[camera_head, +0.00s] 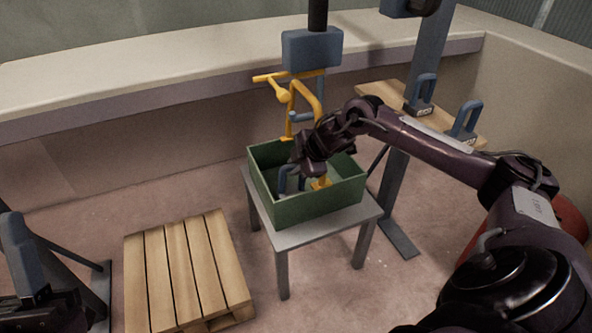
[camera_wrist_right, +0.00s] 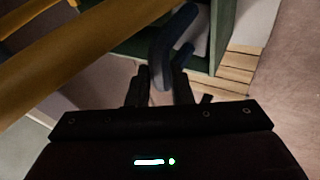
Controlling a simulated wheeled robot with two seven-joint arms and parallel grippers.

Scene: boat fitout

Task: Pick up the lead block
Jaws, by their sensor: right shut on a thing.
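A lead block with a blue-grey loop handle (camera_head: 291,180) is inside the green crate (camera_head: 318,208). My right gripper (camera_head: 299,167) reaches into the crate from above and is shut on the handle. In the right wrist view the handle (camera_wrist_right: 174,48) rises between the two dark fingers (camera_wrist_right: 160,88). The block's body is mostly hidden by the crate wall and gripper, so I cannot tell whether it touches the crate floor. My left gripper is not clearly in view.
The crate stands on a small grey table (camera_head: 283,238). A yellow frame (camera_head: 302,105) rises behind and into the crate, close to my gripper. Two more handled blocks (camera_head: 421,96) (camera_head: 465,122) stand on a wooden shelf (camera_head: 380,92). A pallet (camera_head: 187,268) lies on the floor at left.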

